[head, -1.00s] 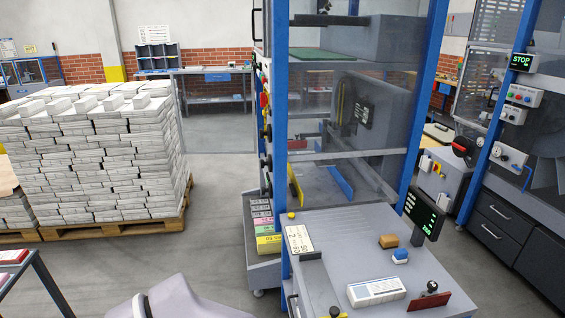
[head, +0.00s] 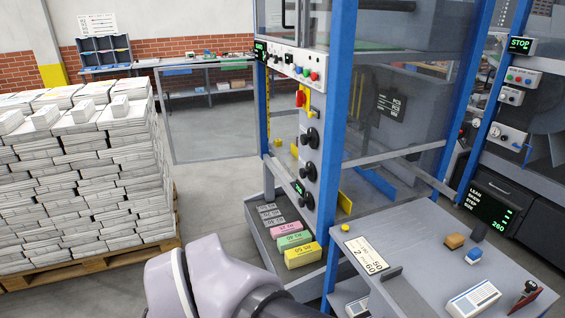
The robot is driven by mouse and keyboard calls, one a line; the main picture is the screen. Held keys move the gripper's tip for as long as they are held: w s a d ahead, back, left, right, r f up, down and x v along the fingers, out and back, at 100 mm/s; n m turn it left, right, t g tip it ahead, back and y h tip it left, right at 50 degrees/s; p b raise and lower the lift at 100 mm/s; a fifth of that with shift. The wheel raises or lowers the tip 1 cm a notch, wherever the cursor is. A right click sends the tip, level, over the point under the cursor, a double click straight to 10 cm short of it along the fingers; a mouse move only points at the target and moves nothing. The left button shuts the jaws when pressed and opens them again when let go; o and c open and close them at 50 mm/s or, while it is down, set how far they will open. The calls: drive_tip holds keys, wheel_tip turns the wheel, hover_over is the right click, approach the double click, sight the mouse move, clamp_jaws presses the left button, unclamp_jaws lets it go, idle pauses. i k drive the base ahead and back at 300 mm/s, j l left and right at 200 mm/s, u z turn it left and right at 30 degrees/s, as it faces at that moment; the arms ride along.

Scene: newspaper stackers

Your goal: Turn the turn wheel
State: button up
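The machine's grey side panel (head: 303,120) faces me just right of the centre. Three black knobs stand on it in a column: an upper knob (head: 310,138), a middle knob (head: 308,172) and a lower knob (head: 306,201). I cannot tell which of them, if any, is the turn wheel. My arm's pale link shows at the bottom, below and left of the knobs and apart from them. My gripper is outside the view.
A shelf with pink, green and yellow blocks (head: 303,255) juts out below the knobs. A grey worktable (head: 420,250) stands at the right. Stacked newspapers (head: 80,170) on a wooden pallet (head: 95,268) fill the left. Grey floor between is clear.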

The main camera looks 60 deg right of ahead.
sight(310, 171)
drive_tip(key=i+l+u, duration=0.1)
drive_tip(key=i+l, duration=0.45)
drive_tip(key=i, duration=0.25)
drive_tip(key=i+l+u, duration=0.1)
drive_tip(key=i+l, duration=0.5)
drive_tip(key=i, duration=0.15)
drive_tip(key=i+l+u, duration=0.15)
drive_tip(key=l+u, duration=0.2)
drive_tip(key=u, duration=0.25)
drive_tip(key=i+l+u, duration=0.1)
drive_tip(key=l+u, duration=0.35)
drive_tip(key=u, duration=0.15)
drive_tip(key=l+u, duration=0.45)
drive_tip(key=u, duration=0.15)
drive_tip(key=k+l+u, duration=0.1)
drive_tip(key=l+u, duration=0.3)
drive_tip(key=u, duration=0.2)
drive_tip(key=k+l+u, duration=0.2)
drive_tip(key=l+u, duration=0.2)
drive_tip(key=u, duration=0.2)
drive_tip(key=k+l+u, duration=0.25)
drive_tip(key=u, duration=0.35)
drive_tip(key=k+l+u, duration=0.15)
drive_tip(key=k+u, duration=0.15)
drive_tip(key=u, duration=0.35)
drive_tip(key=k+u, duration=0.3)
drive_tip(key=u, duration=0.3)
